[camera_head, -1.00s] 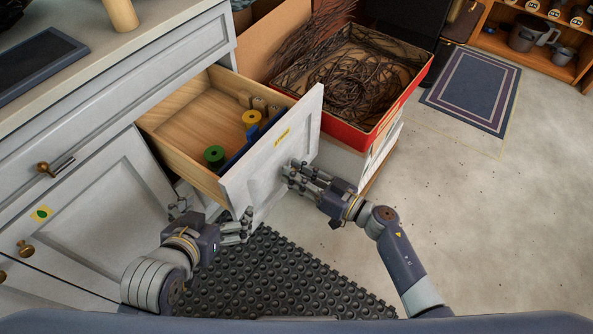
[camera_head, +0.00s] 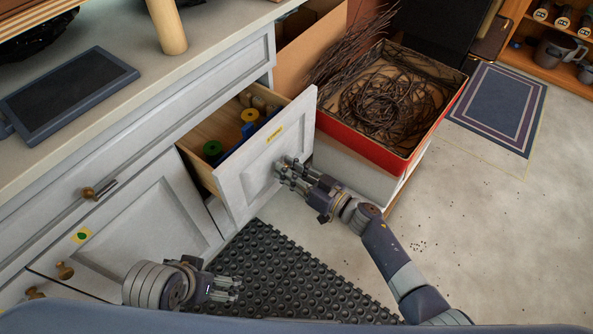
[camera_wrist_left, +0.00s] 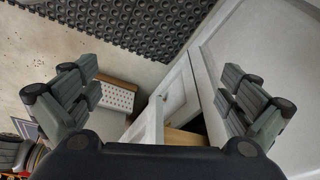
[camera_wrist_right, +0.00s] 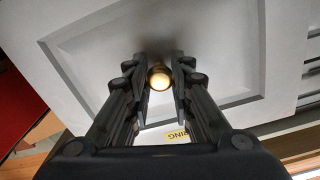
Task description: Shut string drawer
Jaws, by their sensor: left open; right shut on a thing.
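The string drawer (camera_head: 262,166) is partly open, its grey-white front standing out from the cabinet. Green and yellow spools (camera_head: 212,148) and other small items lie inside. A yellow label (camera_head: 275,134) is on the front; it also shows partly in the right wrist view (camera_wrist_right: 178,135). My right gripper (camera_head: 284,170) is at the middle of the drawer front. In the right wrist view its fingers (camera_wrist_right: 159,78) are shut around the round brass knob (camera_wrist_right: 159,77). My left gripper (camera_head: 232,288) is open and empty, low in front of the cabinet, apart from the drawer.
A red box of dark twigs (camera_head: 372,150) stands on a white unit just right of the drawer. A black studded mat (camera_head: 290,270) lies on the floor below. The counter (camera_head: 120,110) holds a dark tablet-like tray (camera_head: 68,92). Floor to the right is open.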

